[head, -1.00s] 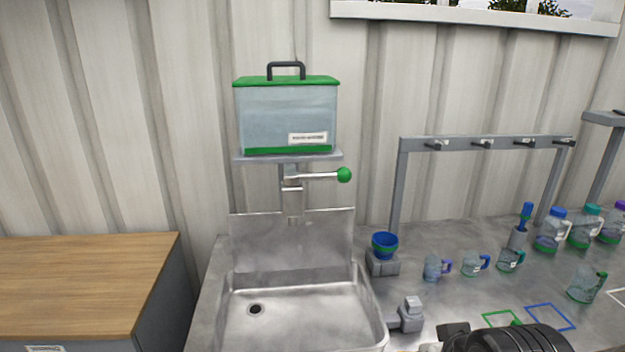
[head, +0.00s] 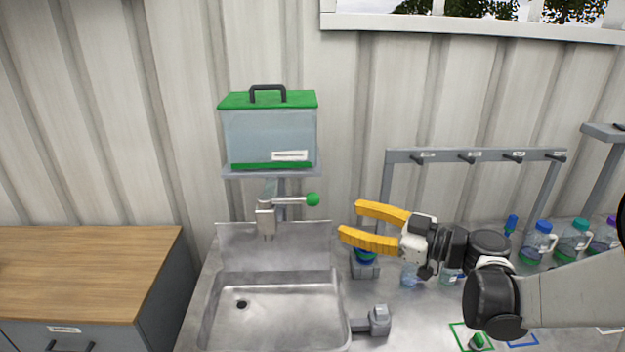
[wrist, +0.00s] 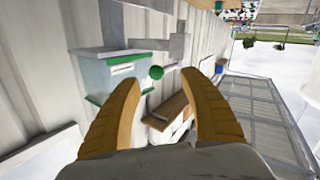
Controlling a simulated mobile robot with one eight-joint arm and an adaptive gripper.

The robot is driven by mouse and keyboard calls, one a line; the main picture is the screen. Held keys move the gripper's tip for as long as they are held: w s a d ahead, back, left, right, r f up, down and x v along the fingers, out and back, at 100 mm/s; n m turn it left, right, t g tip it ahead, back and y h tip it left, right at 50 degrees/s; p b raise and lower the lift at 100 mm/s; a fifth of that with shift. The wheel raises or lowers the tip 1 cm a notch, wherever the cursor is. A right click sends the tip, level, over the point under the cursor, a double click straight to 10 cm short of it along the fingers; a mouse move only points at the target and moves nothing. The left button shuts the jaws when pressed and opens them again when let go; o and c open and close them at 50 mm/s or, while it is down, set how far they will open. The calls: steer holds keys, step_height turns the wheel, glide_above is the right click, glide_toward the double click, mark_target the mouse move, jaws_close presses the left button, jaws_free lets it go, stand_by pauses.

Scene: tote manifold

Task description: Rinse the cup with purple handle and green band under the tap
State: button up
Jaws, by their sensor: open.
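The tap (head: 265,218) hangs over the sink (head: 290,283), below the tank; its lever ends in a green ball (head: 313,199), which also shows in the wrist view (wrist: 156,73). My gripper (head: 350,219) is open and empty, raised right of the tap with its yellow fingers pointing left toward it; both fingers show in the wrist view (wrist: 160,82). A small clear cup (head: 409,275) stands on the counter below my gripper. Its handle is hidden behind my arm, so I cannot tell its colours or whether it is the purple-handled, green-banded one.
The tank (head: 268,137) with a green lid sits on a wall shelf. Jugs (head: 537,242) stand at right under a hook rack (head: 480,155). A green outline (head: 458,336) marks the front counter. A wooden-topped cabinet (head: 85,270) is at left.

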mark_target(318, 202)
steer(key=shift+n+y, duration=0.3)
steer(key=shift+n, duration=0.1)
steer(key=x, duration=0.3)
steer(key=r+x, duration=0.1)
steer(key=x, duration=0.3)
steer(key=b+x, duration=0.1)
steer(key=x, duration=0.2)
steer(key=shift+w+r, duration=0.2)
steer(key=shift+w, duration=0.35)
steer(key=shift+c, duration=0.5)
steer(key=shift+s, duration=0.1)
jaws_close()
